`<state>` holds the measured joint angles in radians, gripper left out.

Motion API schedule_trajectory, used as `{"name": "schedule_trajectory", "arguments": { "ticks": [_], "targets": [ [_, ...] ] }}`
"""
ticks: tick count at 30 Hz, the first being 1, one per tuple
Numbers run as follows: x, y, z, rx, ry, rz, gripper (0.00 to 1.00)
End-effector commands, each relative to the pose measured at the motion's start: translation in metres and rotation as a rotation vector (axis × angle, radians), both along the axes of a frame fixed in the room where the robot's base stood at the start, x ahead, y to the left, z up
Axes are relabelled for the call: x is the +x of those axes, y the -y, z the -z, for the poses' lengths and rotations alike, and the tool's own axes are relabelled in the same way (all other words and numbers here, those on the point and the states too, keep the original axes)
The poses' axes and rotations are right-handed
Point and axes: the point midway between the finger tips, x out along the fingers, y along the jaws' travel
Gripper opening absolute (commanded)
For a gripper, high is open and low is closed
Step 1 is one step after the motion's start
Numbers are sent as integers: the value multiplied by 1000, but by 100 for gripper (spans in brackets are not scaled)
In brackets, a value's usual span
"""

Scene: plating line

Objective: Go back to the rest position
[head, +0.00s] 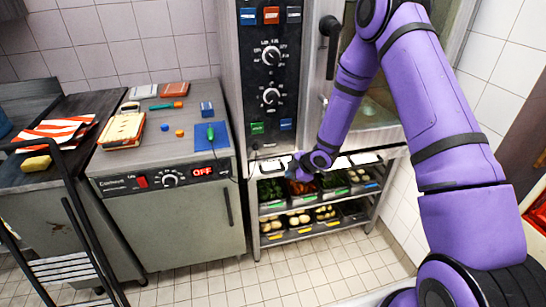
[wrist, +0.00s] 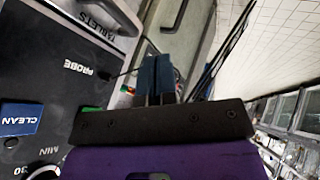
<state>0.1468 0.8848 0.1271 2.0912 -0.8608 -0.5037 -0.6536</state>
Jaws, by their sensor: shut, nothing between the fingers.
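My gripper (head: 290,167) is at the end of my purple arm, in front of the lower edge of the oven's control panel (head: 270,75) in the head view. It is just above the rack of food bins (head: 318,205). In the wrist view the dark fingers of my gripper (wrist: 155,75) are together with nothing held between them. The control panel (wrist: 50,80) fills the left of the wrist view, close beside the gripper. I cannot tell whether the gripper touches anything.
A black wire trolley (head: 75,230) stands at the front left. The tiled floor (head: 240,280) in front is clear.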

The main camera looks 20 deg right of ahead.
Motion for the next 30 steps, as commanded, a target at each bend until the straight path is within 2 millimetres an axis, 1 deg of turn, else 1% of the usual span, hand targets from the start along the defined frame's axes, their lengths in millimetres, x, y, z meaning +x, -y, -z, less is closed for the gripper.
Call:
{"name": "schedule_trajectory", "arguments": {
  "ticks": [3,5,8,11,12,14,18,20,21,26,30],
  "targets": [
    [0,1,-3,-2,0,3,0],
    [1,3,-8,-9,1,12,0],
    [4,8,-30,-31,1,49,0],
    [6,18,-63,-62,-4,112,0],
    [6,22,-78,-74,-6,143,0],
    [4,28,-100,-92,-10,192,0],
    [-4,41,-151,-120,-20,306,0],
    [-10,46,-172,-128,-26,356,0],
    [-15,49,-186,-132,-28,391,0],
    [-39,60,-240,-135,-42,526,0],
    [-66,67,-283,-122,-55,643,0]
  ]
}}
